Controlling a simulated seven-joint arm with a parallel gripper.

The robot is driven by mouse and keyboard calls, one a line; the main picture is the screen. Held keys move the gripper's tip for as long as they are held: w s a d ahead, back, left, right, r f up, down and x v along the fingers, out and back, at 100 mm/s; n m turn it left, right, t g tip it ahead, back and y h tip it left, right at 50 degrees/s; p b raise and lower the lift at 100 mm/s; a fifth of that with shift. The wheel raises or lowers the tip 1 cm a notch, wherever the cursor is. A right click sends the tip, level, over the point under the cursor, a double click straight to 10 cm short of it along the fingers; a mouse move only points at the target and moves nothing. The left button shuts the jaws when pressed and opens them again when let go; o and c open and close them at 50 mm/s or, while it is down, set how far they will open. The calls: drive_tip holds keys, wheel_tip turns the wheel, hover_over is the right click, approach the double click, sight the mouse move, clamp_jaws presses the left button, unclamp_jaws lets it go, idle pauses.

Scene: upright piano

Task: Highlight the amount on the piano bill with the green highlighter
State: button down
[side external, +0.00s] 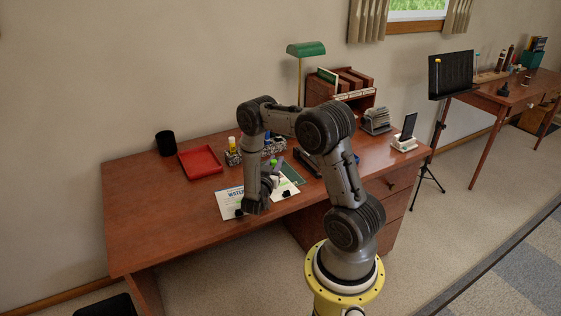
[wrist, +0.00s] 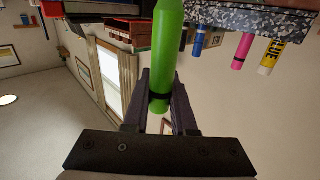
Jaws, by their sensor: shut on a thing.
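The green highlighter (wrist: 168,45) stands lengthwise between the fingers of my gripper (wrist: 160,92) in the wrist view. The gripper is shut on it. In the side view my gripper is low over the front of the desk, above the papers, and its fingers are largely hidden by my arm. A white sheet with a blue heading that seems to read "WATER" (side external: 231,199) lies at the desk's front. Another paper (side external: 285,187) shows partly behind my wrist. I cannot read which is the piano bill, and the amount is not legible. Whether the highlighter touches paper is hidden.
A speckled organizer (wrist: 232,17) holds blue and pink markers and a yellow glue stick (wrist: 272,56). A red tray (side external: 199,162) and black cup (side external: 165,143) stand to the left. A green lamp (side external: 306,49) and wooden shelf stand behind. The desk's left front (side external: 160,225) is clear.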

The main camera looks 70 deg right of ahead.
wheel_tip(320, 180, up, 8)
idle(0.5)
drive_tip(key=shift+f, duration=0.1)
drive_tip(key=w+a+n+t+y, duration=0.5)
drive_tip(key=w+a+n+t, duration=0.4)
drive_tip(key=w+a+t, duration=0.4)
drive_tip(key=w+a+n+t+y, duration=0.1)
drive_tip(key=a+n+y, duration=0.3)
drive_tip(key=a, duration=0.8)
drive_tip(key=w+a+f+n+t+y, duration=0.1)
drive_tip(key=a+n+t+y, duration=0.3)
drive_tip(key=a+y, duration=0.5)
drive_tip(key=w+a+n, duration=0.1)
drive_tip(key=a, duration=0.3)
drive_tip(key=shift+a, duration=0.15)
drive_tip(key=shift+f, duration=0.1)
